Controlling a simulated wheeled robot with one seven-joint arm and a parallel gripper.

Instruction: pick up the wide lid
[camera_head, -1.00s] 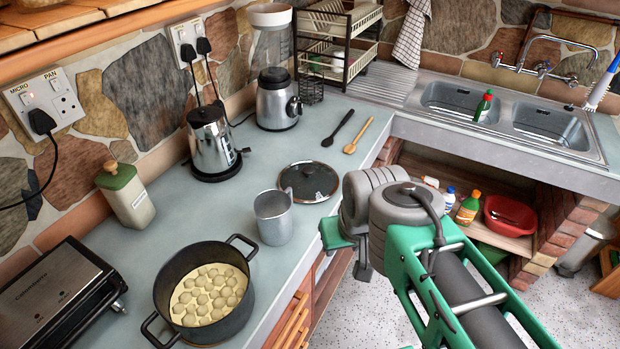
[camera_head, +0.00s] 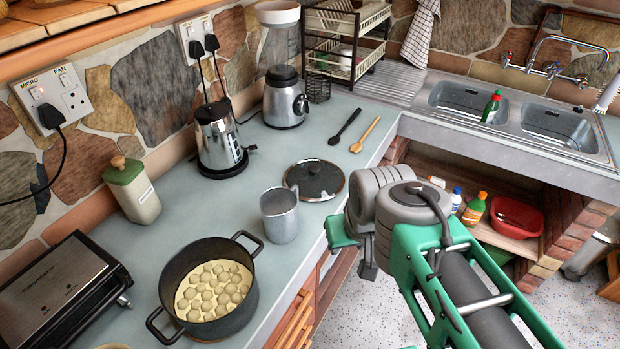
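The wide lid (camera_head: 324,178) is a round, dark glass lid with a pale rim and a small knob. It lies flat on the grey-blue worktop (camera_head: 248,203), behind and to the right of a metal mug. My gripper (camera_head: 342,236) shows only in part, as a green piece at the end of my arm, at the worktop's front edge. It is to the right of the mug and nearer the camera than the lid, apart from it. My wrist hides most of the gripper, so the fingertips and any opening between them do not show.
The metal mug (camera_head: 279,216) stands close to the lid. A dark pot (camera_head: 236,318) of pale round pieces is in front. A black spoon (camera_head: 344,127) and a wooden spoon (camera_head: 365,135) lie behind the lid. A kettle (camera_head: 218,140) and blender (camera_head: 284,98) stand at the back left.

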